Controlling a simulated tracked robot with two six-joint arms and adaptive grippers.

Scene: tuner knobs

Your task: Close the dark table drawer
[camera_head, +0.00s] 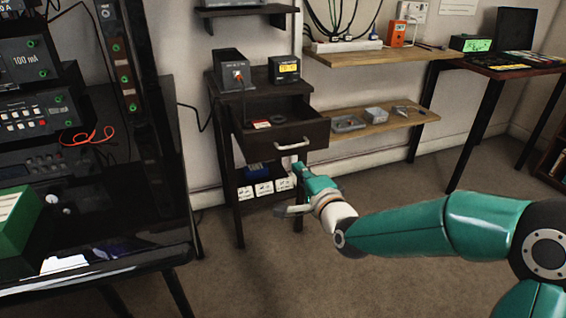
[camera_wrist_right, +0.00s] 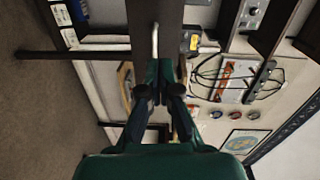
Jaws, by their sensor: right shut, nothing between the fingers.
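The dark table drawer (camera_head: 303,133) is pulled out of a small dark table, with a few small items inside. Its front carries a silver bar handle (camera_head: 280,143). My right gripper (camera_head: 297,168) is just below and in front of the drawer front, shut and empty. In the right wrist view, the dark drawer front (camera_wrist_right: 142,38) stands ahead, with its handle (camera_wrist_right: 155,40) beyond my right fingertips (camera_wrist_right: 160,88). I cannot tell whether the fingers touch the front. My left gripper is not in view.
A grey device (camera_head: 231,70) and a black meter (camera_head: 285,68) stand on the table top. White boxes (camera_head: 264,188) sit on its lower shelf. A wooden wall shelf (camera_head: 375,122) is close to the right. A dark instrument bench (camera_head: 120,235) stands left. Carpet is clear in front.

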